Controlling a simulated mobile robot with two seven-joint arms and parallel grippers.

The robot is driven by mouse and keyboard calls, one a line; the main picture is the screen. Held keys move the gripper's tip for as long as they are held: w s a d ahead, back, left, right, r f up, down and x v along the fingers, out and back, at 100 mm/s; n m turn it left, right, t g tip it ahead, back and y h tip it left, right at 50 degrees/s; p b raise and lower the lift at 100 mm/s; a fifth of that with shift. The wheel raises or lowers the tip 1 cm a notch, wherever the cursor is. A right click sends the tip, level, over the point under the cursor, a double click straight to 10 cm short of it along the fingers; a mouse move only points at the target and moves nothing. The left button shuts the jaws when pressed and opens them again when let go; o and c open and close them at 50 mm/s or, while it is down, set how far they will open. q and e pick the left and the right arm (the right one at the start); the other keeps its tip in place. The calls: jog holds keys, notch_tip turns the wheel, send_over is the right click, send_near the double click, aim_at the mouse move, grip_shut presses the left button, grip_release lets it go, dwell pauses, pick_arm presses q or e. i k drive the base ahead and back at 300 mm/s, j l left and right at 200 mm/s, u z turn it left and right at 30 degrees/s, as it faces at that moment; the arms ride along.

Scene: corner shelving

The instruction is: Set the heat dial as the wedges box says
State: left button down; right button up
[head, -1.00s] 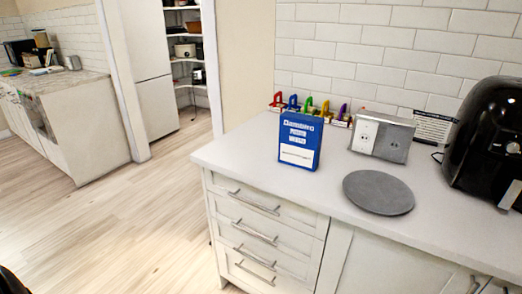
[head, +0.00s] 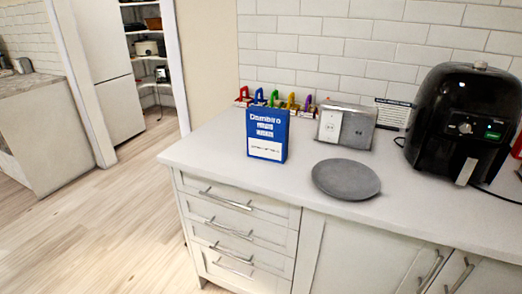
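A blue box (head: 267,134) stands upright on the white counter near its left end. Its large white lettering seems to start with "Damiano"; the small print on its white label is too small to read. A black air fryer (head: 462,122) stands at the right of the counter. The dial's setting is too small to read. Neither of my grippers is in view.
A grey round plate (head: 346,179) lies on the counter (head: 225,150) between box and fryer. Behind are a metal outlet box (head: 345,125), a small printed card (head: 395,113) and several coloured clips (head: 275,98) along the wall. Floor (head: 110,215) at left is clear.

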aim_at(478, 64)
jog(key=z, duration=0.9)
